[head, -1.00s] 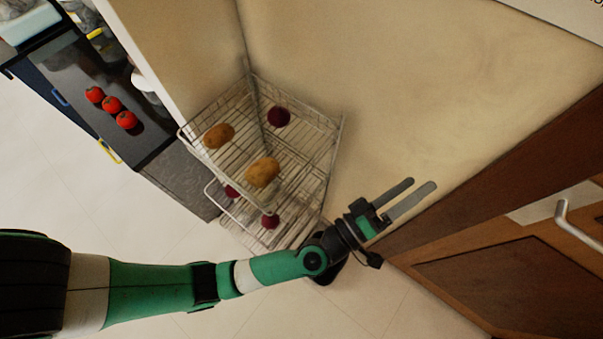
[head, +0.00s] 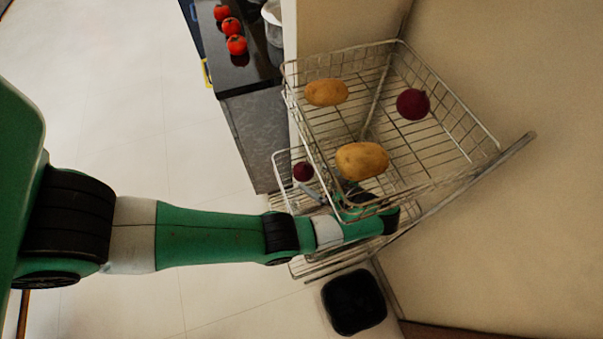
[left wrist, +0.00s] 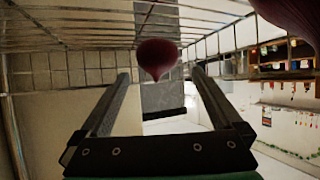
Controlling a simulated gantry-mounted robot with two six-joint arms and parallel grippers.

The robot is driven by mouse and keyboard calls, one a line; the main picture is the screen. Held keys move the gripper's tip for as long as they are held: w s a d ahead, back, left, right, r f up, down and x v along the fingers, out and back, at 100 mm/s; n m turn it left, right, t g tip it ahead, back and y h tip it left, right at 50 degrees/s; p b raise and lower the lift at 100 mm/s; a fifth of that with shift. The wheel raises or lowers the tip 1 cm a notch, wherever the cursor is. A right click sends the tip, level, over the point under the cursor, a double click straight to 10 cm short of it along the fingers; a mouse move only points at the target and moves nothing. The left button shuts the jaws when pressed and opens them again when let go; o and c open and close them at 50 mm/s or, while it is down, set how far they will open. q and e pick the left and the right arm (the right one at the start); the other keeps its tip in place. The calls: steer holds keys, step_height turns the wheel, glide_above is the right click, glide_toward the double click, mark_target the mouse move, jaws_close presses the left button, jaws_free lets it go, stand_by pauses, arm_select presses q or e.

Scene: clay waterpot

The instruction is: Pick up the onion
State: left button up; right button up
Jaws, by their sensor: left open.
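Dark red onions lie in a two-tier wire rack. One onion (head: 413,104) is at the right of the upper basket; another onion (head: 303,171) is in the lower basket. My left gripper (head: 318,194) reaches in at the lower tier, close to the lower onion, partly hidden by the upper basket and a potato. In the left wrist view, the gripper (left wrist: 160,78) is open, with an onion (left wrist: 157,58) centred beyond the fingertips. I cannot tell whether it touches them. A second onion (left wrist: 292,20) shows at the upper right. My right gripper is not seen.
Two potatoes, one far (head: 326,92) and one near (head: 362,160), lie in the upper wire basket (head: 470,123), over my wrist. A wall stands right of the rack. Tomatoes (head: 231,26) lie on a dark counter (head: 247,75). A black bin (head: 354,301) stands on the floor.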

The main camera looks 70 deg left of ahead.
mark_target(310, 177)
arm_select(q)
steer(key=shift+s, duration=0.1)
steer(key=shift+b+x, duration=0.3)
steer(key=shift+x, duration=0.55)
steer(key=shift+s+a+f, duration=0.1)
steer(key=shift+a+f, duration=0.15)
steer(key=shift+a, duration=0.05)
steer(key=shift+s+a+f+b, duration=0.15)
steer(key=shift+a+f+b, duration=0.6)
steer(key=shift+f+b, duration=0.4)
steer(key=shift+s+a+f+b, duration=0.15)
steer(key=shift+s+a+b, duration=0.1)
steer(key=shift+a, duration=0.3)
steer(key=shift+s+a+f+b, duration=0.15)
steer(key=shift+s+a+b, duration=0.05)
steer(key=shift+a, duration=0.35)
steer(key=shift+s+a, duration=0.15)
